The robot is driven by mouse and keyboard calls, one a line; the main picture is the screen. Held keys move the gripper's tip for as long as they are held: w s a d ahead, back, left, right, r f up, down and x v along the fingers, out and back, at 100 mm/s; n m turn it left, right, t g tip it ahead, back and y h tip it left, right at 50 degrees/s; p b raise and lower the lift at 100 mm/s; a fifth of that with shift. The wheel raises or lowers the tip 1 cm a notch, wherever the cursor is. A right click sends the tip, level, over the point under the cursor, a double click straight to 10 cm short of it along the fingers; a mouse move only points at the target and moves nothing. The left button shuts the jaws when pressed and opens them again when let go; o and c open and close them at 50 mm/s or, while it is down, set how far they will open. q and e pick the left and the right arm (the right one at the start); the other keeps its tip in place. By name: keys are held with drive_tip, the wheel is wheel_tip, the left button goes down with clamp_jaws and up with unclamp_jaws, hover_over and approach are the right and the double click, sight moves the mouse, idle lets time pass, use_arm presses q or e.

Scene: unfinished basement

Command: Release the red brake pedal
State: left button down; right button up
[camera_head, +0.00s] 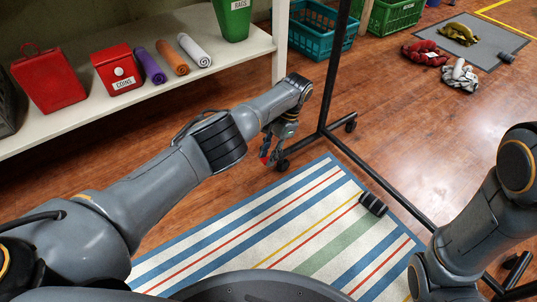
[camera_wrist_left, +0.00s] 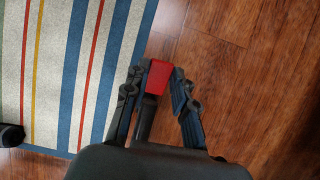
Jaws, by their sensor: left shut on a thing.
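The red brake pedal (camera_wrist_left: 158,77) shows in the left wrist view between the fingers of my left gripper (camera_wrist_left: 157,88), with a dark stem below it. My left gripper is shut on it. In the head view, my left gripper (camera_head: 272,150) is low beside the foot of a black metal rack (camera_head: 321,110), close to a black caster (camera_head: 282,165). A bit of the red pedal (camera_head: 264,155) shows at the fingertips. How the pedal joins the caster is hidden. My right arm is at the right edge of the head view, and its gripper is out of view.
A striped rug (camera_head: 290,235) lies in front, with a dark ribbed object (camera_head: 372,204) on it. A white shelf (camera_head: 110,97) holds red boxes, rolled cloths and a green bin. A teal crate (camera_head: 313,32) stands behind the rack.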

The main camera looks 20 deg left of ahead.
use_arm(q)
drive_tip(key=c, duration=1.1)
unclamp_jaws()
drive_tip(key=shift+r, duration=4.95)
